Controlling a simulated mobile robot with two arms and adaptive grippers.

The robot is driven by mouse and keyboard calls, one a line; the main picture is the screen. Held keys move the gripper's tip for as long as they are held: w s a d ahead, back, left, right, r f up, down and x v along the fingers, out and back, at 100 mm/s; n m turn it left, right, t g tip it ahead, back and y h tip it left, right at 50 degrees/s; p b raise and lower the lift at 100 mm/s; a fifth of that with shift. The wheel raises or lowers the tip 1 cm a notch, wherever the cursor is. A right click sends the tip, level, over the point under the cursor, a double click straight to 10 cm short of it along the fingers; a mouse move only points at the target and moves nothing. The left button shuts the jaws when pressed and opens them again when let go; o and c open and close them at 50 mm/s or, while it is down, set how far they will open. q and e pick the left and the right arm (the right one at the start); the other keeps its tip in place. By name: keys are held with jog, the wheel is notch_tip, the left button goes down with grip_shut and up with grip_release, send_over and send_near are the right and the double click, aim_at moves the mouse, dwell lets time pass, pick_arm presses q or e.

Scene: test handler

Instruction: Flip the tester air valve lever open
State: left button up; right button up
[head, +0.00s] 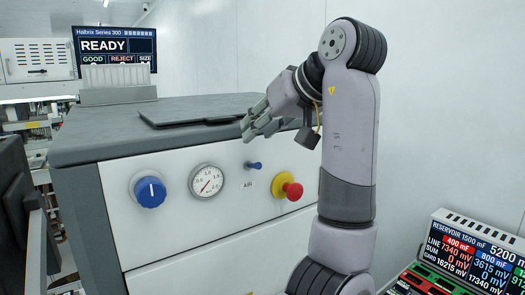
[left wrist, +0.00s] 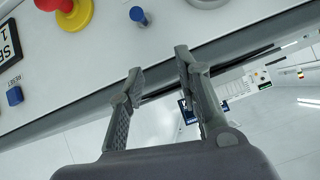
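The tester air valve lever (head: 254,165) is a small blue lever on the white front panel, above the "AIR" label. In the head view its handle lies about level, pointing right. It also shows in the left wrist view as a blue tip (left wrist: 139,17) near the top edge, beyond my fingertips. My left gripper (head: 252,124) is above the lever, near the machine's top edge, apart from it. In the left wrist view my left gripper (left wrist: 160,66) has its two fingers spread with nothing between them. My right gripper is not in view.
A blue knob (head: 150,192) and a round pressure gauge (head: 207,181) are left of the lever. A red button on a yellow base (head: 289,188) is to its right. The grey machine top (head: 110,125) overhangs the panel. A capacitance display (head: 473,253) stands at lower right.

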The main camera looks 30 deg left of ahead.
pick_arm(q)
jog(key=shift+r, duration=1.65)
